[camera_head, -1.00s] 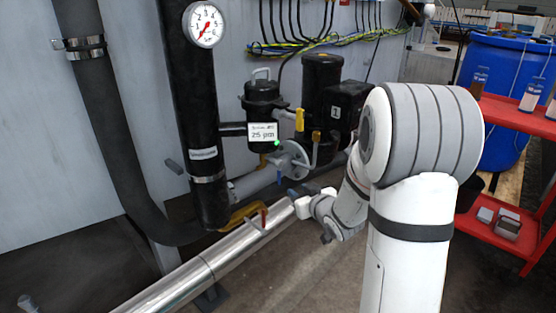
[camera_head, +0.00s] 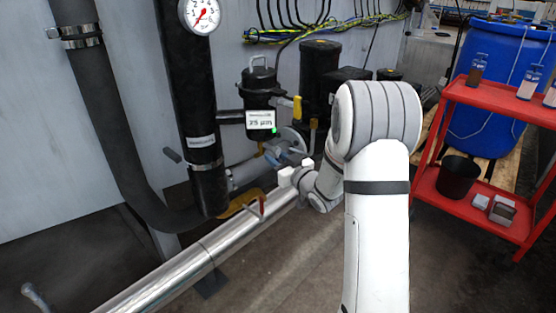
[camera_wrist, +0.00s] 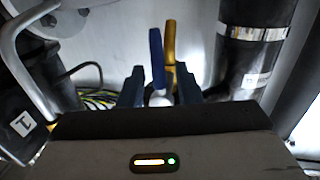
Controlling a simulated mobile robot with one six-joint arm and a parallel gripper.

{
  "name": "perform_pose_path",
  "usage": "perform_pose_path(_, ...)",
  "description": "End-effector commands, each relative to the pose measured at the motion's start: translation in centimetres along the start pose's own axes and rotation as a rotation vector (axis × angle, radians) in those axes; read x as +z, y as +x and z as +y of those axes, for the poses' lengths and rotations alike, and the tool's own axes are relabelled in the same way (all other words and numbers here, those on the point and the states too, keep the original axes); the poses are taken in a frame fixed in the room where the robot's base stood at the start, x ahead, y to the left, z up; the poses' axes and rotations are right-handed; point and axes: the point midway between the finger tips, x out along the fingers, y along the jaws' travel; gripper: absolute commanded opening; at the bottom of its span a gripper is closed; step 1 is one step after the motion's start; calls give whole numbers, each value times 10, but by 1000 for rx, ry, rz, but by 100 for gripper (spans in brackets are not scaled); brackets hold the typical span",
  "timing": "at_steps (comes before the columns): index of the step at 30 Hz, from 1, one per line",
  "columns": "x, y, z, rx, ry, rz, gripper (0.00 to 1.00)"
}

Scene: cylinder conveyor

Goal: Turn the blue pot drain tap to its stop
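The blue tap handle (camera_wrist: 156,60) stands upright in the wrist view, between my gripper's two dark fingers. A gap shows between the handle and each finger. My gripper (camera_wrist: 159,88) is open. A pale round part (camera_wrist: 160,98) shows below the handle. In the head view my gripper (camera_head: 284,156) is in front of the pipework below the black pot (camera_head: 260,86) with the "25 µm" label. I cannot make out the blue handle there, behind my gripper and wrist.
A yellow handle (camera_wrist: 170,40) stands close beside the blue one. A black vertical pipe (camera_head: 187,90) with a gauge (camera_head: 201,15) is left of the pot. A shiny pipe (camera_head: 205,252) runs along the front. A red cart (camera_head: 470,200) stands at right. Open floor lies in front.

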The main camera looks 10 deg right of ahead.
Motion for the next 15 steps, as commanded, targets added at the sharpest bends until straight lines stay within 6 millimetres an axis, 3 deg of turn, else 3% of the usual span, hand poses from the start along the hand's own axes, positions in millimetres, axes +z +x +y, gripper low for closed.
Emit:
perform_pose_path(8,0,2,0,1,1,-1,31)
perform_pose_path(15,0,1,1,2,1,0,11)
